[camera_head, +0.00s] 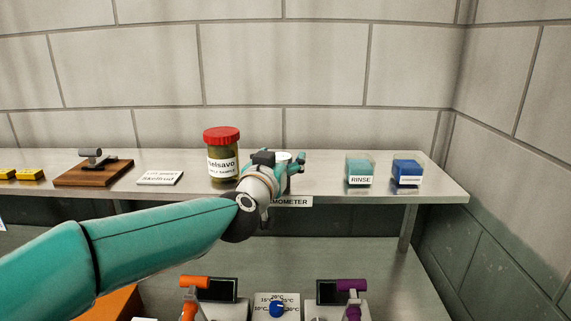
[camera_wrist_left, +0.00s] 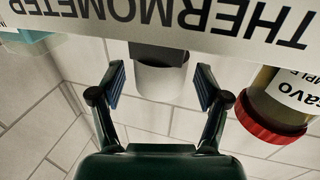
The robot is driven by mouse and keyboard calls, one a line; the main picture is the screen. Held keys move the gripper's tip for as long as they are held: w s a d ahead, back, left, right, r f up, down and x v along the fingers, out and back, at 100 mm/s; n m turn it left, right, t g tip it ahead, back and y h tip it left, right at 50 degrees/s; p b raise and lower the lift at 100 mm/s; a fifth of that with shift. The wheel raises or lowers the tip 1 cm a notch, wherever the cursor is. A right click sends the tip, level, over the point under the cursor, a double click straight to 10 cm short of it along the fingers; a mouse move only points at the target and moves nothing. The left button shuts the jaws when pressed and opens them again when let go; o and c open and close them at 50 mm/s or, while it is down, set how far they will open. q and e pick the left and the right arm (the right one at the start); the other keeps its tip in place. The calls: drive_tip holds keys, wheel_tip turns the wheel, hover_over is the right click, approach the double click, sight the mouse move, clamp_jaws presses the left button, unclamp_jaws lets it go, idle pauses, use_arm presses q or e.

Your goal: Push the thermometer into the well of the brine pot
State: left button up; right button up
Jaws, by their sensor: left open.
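A white cylinder on a dark block (camera_wrist_left: 160,78) stands behind the shelf label reading THERMOMETER (camera_head: 291,202); I take it to be the thermometer in its holder. Its white round top shows partly in the head view (camera_head: 283,156), mostly hidden by my gripper. My left gripper (camera_head: 284,164) is at the shelf's front edge. In the left wrist view the open fingers (camera_wrist_left: 160,82) with blue pads stand on either side of the white cylinder, with gaps at both sides. I cannot make out the brine pot or its well. My right gripper is not in view.
A red-lidded jar (camera_head: 222,155) stands close left of my gripper. A rinse tub (camera_head: 360,170) and a blue tub (camera_head: 407,171) stand to the right. A wooden board (camera_head: 94,173) and a card (camera_head: 159,178) lie left. Below are a dial panel (camera_head: 277,307) and orange and purple handles.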

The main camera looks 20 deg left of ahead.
sight(281, 157)
use_arm(q)
drive_tip(key=c, duration=1.2)
drive_tip(key=shift+r, duration=0.15)
drive_tip(key=shift+c, duration=0.2)
wheel_tip(281, 157, up, 20)
drive_tip(key=p, duration=1.1)
drive_tip(key=shift+p, duration=0.35)
